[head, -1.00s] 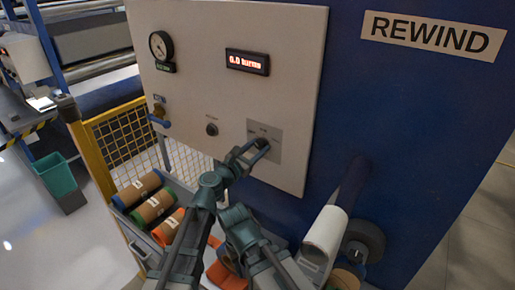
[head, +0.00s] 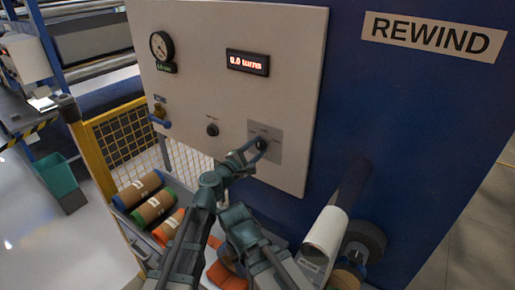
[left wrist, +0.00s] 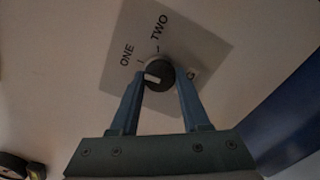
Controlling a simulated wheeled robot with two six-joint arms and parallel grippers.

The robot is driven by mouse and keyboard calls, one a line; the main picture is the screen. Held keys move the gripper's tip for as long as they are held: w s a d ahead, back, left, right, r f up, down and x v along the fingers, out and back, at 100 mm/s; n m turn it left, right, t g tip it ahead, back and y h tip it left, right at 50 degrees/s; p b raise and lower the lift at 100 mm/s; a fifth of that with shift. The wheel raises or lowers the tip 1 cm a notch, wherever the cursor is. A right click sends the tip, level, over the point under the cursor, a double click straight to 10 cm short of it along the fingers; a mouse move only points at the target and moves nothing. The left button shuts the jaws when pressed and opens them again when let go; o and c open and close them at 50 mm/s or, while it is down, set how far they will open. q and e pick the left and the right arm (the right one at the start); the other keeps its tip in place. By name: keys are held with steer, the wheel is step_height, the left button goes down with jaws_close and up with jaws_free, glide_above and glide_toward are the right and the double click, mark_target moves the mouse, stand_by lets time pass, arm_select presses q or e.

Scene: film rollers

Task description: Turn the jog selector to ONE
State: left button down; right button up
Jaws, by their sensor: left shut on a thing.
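The jog selector (head: 262,144) is a small dark round knob on a grey plate (head: 274,154) low on the white panel. In the left wrist view the knob (left wrist: 160,72) has a white mark on its left side, a little below the tick by ONE. The plate (left wrist: 185,40) reads ONE and TWO; a third label at right is mostly hidden by a finger. My left gripper (head: 256,149) is shut on the knob, with one blue finger on each side in the wrist view (left wrist: 161,84).
The panel also bears a gauge (head: 162,45), a red-lit display (head: 247,63), another black knob (head: 212,130) and a blue-handled valve (head: 160,115). A white roll (head: 326,232) sticks out at lower right. Several film rolls lie in a tray at lower left, by a yellow mesh guard (head: 122,138).

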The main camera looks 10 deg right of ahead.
arm_select(q)
steer(key=shift+m, duration=0.6)
steer(key=shift+c, duration=1.9)
jaws_free()
steer(key=v, duration=1.2)
